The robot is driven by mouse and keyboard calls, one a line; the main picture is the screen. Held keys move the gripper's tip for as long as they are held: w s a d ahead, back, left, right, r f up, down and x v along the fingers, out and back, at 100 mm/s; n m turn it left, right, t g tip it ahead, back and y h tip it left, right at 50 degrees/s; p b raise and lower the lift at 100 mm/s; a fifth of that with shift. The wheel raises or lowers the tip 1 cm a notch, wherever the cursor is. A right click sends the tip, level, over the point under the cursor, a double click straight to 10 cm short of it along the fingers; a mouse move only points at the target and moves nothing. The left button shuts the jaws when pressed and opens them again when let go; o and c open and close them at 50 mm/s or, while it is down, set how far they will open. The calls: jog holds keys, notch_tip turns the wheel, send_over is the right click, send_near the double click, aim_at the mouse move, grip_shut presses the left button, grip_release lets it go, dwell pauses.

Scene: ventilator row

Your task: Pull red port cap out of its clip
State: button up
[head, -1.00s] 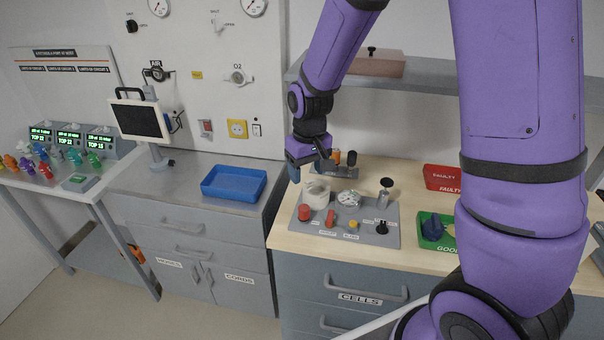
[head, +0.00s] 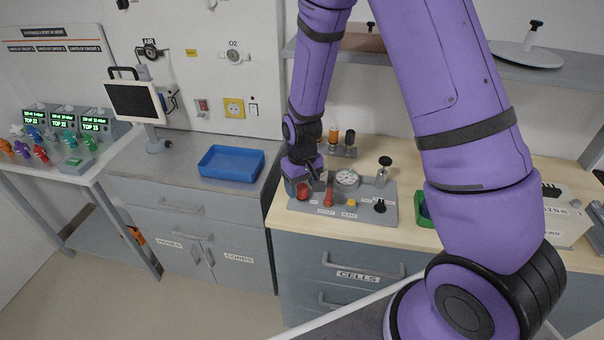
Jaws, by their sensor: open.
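A grey panel (head: 362,215) lies on the wooden bench top. At its left end are a round red knob-like piece (head: 303,191) and an upright red piece (head: 329,197). I cannot tell from this distance which is the red port cap, and no clip can be made out. My gripper (head: 318,182) is open, low over the panel's left end, just above and between the two red pieces. I cannot tell whether it touches either. The pale cylinder behind this spot is hidden by my gripper.
A round gauge (head: 347,179), a yellow button (head: 351,203), a black knob (head: 380,206) and a black-topped post (head: 384,170) stand on the panel. Orange and black fittings (head: 343,145) stand behind. A green tray (head: 422,212) is partly hidden by my arm. A blue tray (head: 231,164) sits left.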

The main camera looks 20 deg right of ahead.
jog(key=shift+f, duration=0.55)
jog(key=c, duration=1)
jog(key=shift+r, duration=0.25)
jog(key=shift+r, duration=1.3)
